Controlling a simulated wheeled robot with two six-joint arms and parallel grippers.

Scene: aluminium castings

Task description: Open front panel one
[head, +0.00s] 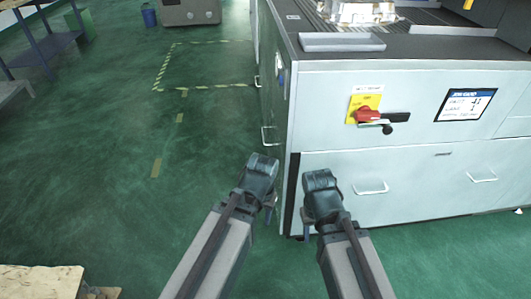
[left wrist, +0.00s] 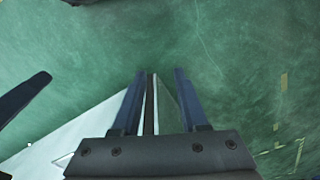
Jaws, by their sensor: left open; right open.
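The grey machine cabinet has light lower front panels. The nearer one (head: 415,198) has a silver bar handle (head: 370,187), and the one further right has a similar handle (head: 481,176). Both panels look shut; no number is readable on them. My left gripper (head: 268,208) is open and empty, left of the cabinet's near corner, pointing down. The left wrist view shows its two fingers (left wrist: 158,95) apart, with the cabinet's edge seen between them below. My right gripper (head: 306,222) is open in front of the corner, left of the nearer handle, with its fingertips partly hidden.
A red rotary switch on a yellow plate (head: 366,104) and a screen (head: 466,105) sit above the panels. A grey tray (head: 342,42) and metal castings (head: 356,11) lie on top.

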